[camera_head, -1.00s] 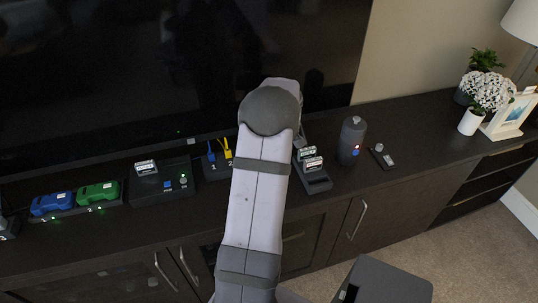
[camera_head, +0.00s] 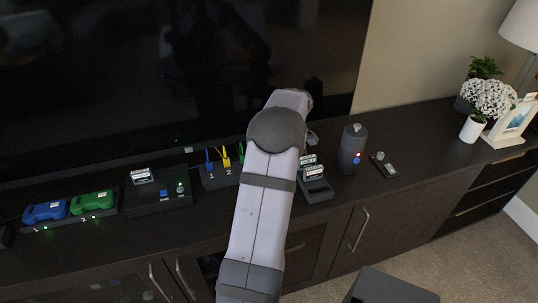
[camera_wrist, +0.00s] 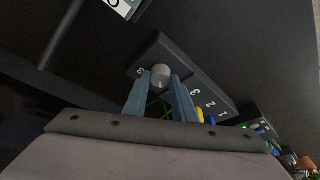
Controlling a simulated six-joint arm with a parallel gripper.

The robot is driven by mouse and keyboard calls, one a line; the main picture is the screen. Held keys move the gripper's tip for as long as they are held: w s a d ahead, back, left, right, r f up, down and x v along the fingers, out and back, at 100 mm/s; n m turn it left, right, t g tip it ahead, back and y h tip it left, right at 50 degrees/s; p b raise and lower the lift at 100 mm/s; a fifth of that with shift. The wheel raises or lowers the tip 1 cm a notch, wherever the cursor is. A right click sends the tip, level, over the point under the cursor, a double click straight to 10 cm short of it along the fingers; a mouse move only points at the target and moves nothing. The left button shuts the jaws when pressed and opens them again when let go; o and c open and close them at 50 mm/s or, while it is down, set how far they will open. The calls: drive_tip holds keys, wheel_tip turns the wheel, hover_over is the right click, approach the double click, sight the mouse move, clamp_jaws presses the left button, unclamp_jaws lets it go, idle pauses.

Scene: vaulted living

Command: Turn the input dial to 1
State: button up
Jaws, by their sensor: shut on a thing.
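The input box (camera_head: 222,177) is a dark block on the console, with blue, yellow and green plugs and white numbers on its top. In the wrist view the box (camera_wrist: 190,72) shows the numbers 1, 2 and 3 and a pale mark near the dial. The input dial (camera_wrist: 161,71) is a short silver-grey knob at the box's far end from the 1. My gripper (camera_wrist: 161,84) has its two blue-grey fingers on either side of the dial, shut on it. Which way the dial points cannot be told. In the head view my arm hides the gripper and dial.
A card holder (camera_head: 316,190), a dark cylinder (camera_head: 351,156) and a remote (camera_head: 385,166) stand to the right. The television (camera_head: 180,75) rises behind.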

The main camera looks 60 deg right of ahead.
drive_tip(key=o, duration=1)
drive_tip(key=shift+o, duration=0.2)
drive_tip(key=shift+r, duration=0.15)
drive_tip(key=v, duration=0.7)
